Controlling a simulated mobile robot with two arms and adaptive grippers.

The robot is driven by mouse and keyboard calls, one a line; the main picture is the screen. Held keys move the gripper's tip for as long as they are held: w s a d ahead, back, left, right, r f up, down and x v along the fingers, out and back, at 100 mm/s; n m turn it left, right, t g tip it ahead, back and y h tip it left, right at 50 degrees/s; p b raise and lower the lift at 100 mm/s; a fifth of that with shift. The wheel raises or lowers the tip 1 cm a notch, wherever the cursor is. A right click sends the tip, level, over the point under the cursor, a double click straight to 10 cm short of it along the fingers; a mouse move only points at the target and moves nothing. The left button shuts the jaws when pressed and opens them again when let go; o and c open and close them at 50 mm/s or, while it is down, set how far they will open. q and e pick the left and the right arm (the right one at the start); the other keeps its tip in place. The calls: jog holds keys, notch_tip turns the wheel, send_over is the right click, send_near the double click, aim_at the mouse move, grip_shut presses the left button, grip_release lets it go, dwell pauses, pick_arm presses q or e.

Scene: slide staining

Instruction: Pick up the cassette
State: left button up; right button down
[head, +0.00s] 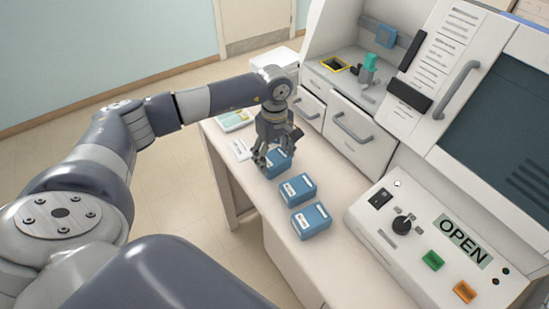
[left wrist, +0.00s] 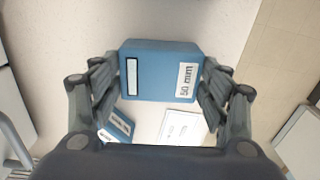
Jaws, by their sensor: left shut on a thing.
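Several blue box-shaped cassettes with white labels are in a row on the white bench in the head view. My left gripper (head: 268,160) is over the farthest cassette (head: 283,161) and shut on it, partly hiding it. In the left wrist view this cassette (left wrist: 160,72) sits between the two fingers of my left gripper (left wrist: 158,92), a finger at each side. I cannot tell whether it is clear of the bench. The middle cassette (head: 298,189) and the nearest cassette (head: 311,220) stand apart from it. My right gripper is not in view.
A white card (head: 239,149) and a green-and-white item (head: 233,120) lie at the far left of the bench (head: 262,215). A control box with an OPEN sign (head: 462,240) stands at the right. A machine with drawers (head: 350,127) stands behind.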

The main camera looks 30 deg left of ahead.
pick_arm(q)
jog(key=shift+w+r+b, duration=0.1)
jog(key=shift+r+b, duration=0.2)
jog(key=shift+b, duration=0.05)
notch_tip(320, 180, up, 2)
jog(key=shift+w+r+b, duration=0.1)
jog(key=shift+b, duration=0.75)
jog(key=s+d+r+b, duration=0.2)
jog(key=s+b, duration=0.3)
jog(key=s, duration=1.1)
jog(key=shift+b, duration=0.35)
jog(key=shift+s+d, duration=0.1)
